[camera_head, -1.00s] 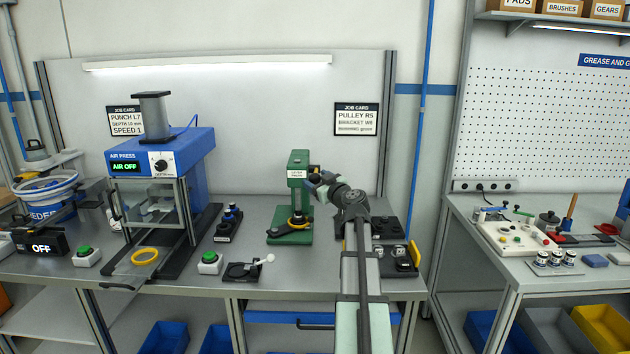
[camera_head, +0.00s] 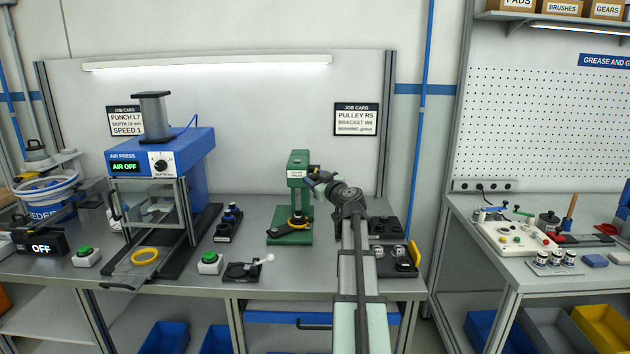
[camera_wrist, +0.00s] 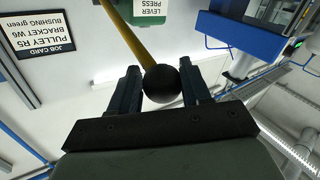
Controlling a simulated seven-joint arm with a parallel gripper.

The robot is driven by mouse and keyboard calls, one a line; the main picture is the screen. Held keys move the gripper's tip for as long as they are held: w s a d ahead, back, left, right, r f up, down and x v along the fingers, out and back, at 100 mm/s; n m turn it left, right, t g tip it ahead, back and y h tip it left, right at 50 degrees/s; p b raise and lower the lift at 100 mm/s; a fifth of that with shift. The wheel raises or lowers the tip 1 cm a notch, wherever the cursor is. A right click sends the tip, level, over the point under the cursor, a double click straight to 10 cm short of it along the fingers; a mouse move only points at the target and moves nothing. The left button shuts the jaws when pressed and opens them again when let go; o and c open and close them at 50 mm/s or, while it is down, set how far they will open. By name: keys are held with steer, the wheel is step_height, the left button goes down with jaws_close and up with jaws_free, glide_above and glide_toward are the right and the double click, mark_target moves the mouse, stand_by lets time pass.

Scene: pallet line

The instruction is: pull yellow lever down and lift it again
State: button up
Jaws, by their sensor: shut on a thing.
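The green lever press (camera_head: 299,162) stands on the bench, with its label also in the wrist view (camera_wrist: 150,8). Its yellow lever (camera_wrist: 132,32) runs from the press to a black ball knob (camera_wrist: 162,83). My gripper (camera_wrist: 160,86) is shut on the knob, one finger on each side of it. In the head view my gripper (camera_head: 315,181) is at the right of the press's upper part. There the lever and knob are mostly hidden by my gripper, and the lever's angle cannot be told.
A blue air press (camera_head: 165,155) stands to the left, its display reading AIR OFF. Green buttons (camera_head: 209,258) and a yellow ring (camera_head: 145,256) lie near the front edge. Dark trays (camera_head: 385,228) with parts are beside my arm at the right.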

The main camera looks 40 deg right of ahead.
steer(key=shift+a, duration=0.2)
jaws_close()
steer(key=shift+w, duration=0.1)
steer(key=shift+d+r, duration=0.1)
steer(key=shift+r, duration=0.35)
steer(key=w+d+r+g, duration=0.1)
steer(key=r, duration=0.1)
steer(key=w+r+m+g, duration=0.1)
steer(key=r, duration=0.2)
steer(key=w+d+r+m+g+y, duration=0.1)
steer(key=r, duration=0.2)
steer(key=shift+d, duration=0.35)
steer(key=w+d+r+m+g+y, duration=0.2)
steer(key=w+d+r+g, duration=0.2)
steer(key=r, duration=0.3)
steer(key=shift+w+d+r+y, duration=0.3)
steer(key=shift+w+d+y, duration=0.1)
steer(key=shift+w+d, duration=0.4)
